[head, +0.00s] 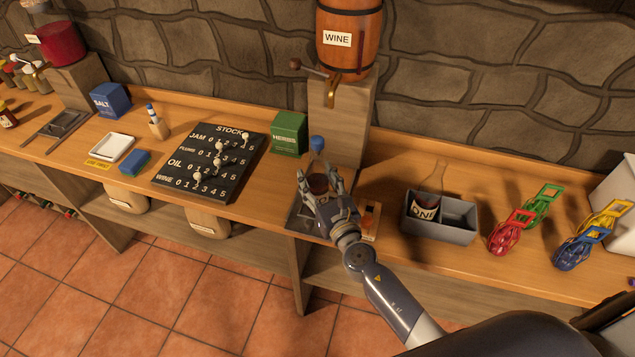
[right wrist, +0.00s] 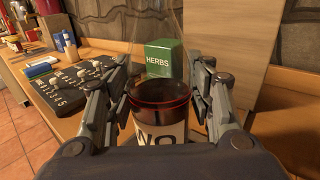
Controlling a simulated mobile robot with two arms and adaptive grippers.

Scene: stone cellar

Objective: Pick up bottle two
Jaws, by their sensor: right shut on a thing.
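Bottle two (head: 318,183) is a clear glass bottle with dark liquid, standing at the dark metal plate below the wine barrel. A blue piece shows at its top. In the right wrist view the bottle (right wrist: 160,95) is upright between the fingers, with a red line around it and a white label of which "WO" shows. My right gripper (head: 322,187) is shut on its body. I cannot tell whether its base touches the plate. My left gripper is not in view.
A grey two-part crate (head: 437,236) holds bottle one (head: 425,205) in its left compartment; the right one looks empty. The wine barrel (head: 348,38) is above on a wooden stand. A green herbs box (head: 289,133) and the stock board (head: 212,160) are left. Coloured clip-like items (head: 510,232) are right.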

